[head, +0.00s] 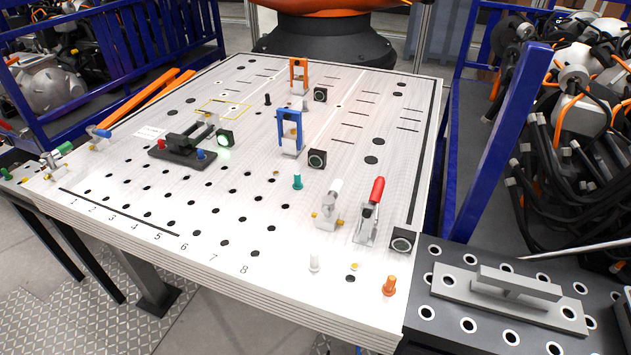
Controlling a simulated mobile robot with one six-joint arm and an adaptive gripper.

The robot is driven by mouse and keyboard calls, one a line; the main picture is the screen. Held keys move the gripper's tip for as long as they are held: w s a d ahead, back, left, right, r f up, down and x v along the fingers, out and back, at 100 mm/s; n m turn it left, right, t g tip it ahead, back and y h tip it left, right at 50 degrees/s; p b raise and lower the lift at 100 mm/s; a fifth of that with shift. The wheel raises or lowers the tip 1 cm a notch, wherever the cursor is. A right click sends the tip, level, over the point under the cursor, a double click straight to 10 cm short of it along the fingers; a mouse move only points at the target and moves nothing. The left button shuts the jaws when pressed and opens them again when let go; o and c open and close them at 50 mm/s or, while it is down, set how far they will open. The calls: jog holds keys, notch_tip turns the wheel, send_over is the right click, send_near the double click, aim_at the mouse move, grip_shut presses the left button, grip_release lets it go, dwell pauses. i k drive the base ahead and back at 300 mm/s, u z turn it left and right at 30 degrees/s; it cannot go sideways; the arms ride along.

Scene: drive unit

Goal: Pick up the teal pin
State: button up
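The teal pin (297,182) stands upright on the white perforated table (150,218), a little right of the middle of the tabletop. It has a wider head on top. Dark holes lie around its base; I cannot tell whether it sits in one. My gripper is not in the head view, and nothing touches the pin.
A red-handled clamp (371,208) and a white-handled clamp (329,206) stand right of the pin. A blue bracket (289,130) is behind it. A white pin (314,262) and an orange pin (389,286) stand near the front edge. The numbered hole area left of the pin is clear.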

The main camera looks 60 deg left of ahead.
aim_at(298, 184)
jog(key=z, duration=0.2)
jog(key=k, duration=0.9)
jog(key=u, duration=1.9)
jog(key=i, duration=0.15)
jog(key=u, duration=0.15)
